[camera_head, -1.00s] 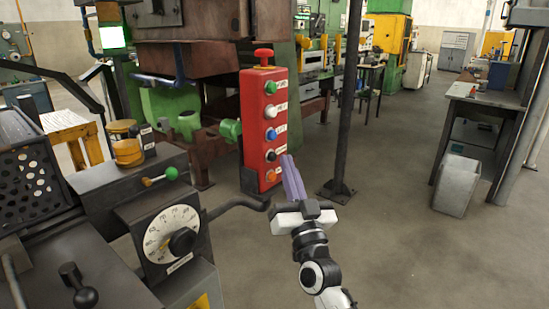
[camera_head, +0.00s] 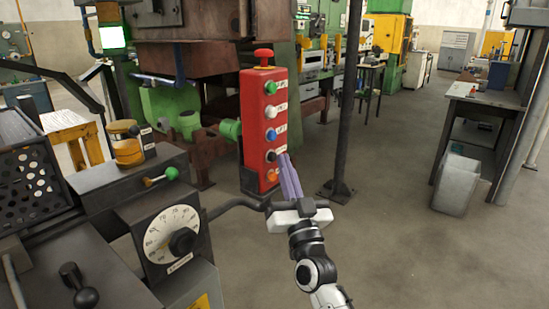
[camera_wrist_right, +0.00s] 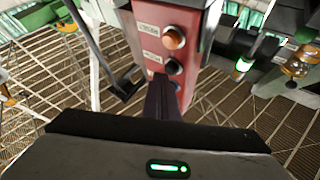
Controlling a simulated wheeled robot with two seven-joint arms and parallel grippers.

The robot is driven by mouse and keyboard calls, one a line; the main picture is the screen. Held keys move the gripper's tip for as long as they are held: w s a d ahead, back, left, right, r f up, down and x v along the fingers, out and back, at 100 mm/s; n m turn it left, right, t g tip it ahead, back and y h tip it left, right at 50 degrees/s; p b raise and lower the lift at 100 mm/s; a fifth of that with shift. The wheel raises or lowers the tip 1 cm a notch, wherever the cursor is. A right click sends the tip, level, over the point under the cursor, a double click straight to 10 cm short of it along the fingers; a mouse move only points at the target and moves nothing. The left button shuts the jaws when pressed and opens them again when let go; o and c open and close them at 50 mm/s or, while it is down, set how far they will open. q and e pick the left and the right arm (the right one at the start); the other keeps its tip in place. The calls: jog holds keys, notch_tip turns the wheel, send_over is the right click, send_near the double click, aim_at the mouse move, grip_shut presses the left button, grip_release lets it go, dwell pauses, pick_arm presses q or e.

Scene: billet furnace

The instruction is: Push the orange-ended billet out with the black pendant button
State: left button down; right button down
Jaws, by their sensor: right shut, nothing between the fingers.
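The red pendant box (camera_head: 265,130) stands upright with a column of coloured buttons. Its black button (camera_head: 271,156) is second from the bottom, above the orange button (camera_head: 272,174). In the right wrist view the black button (camera_wrist_right: 174,67) sits just beyond the fingertips. My right gripper (camera_head: 283,158) has its purple fingers shut and empty, with the tips beside the black button. I cannot tell whether they touch it. My left gripper is not in view. No orange-ended billet can be made out.
A dark post (camera_head: 347,100) stands just right of the pendant. A console with a dial (camera_head: 172,234) and a green-knobbed lever (camera_head: 171,174) is at the left. A red mushroom button (camera_head: 264,55) tops the pendant. Open floor lies to the right.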

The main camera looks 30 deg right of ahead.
jog(key=shift+w+a, duration=0.2)
jog(key=shift+w, duration=0.3)
dwell(0.5)
jog(key=shift+s, duration=0.1)
jog(key=shift+s+d+p, duration=0.35)
jog(key=shift+s+p, duration=0.05)
jog(key=shift+s, duration=0.4)
jog(key=s, duration=0.1)
jog(key=s+d+p, duration=0.1)
jog(key=s, duration=0.1)
jog(key=s+d, duration=0.1)
jog(key=shift+s+p, duration=0.3)
dwell(2.8)
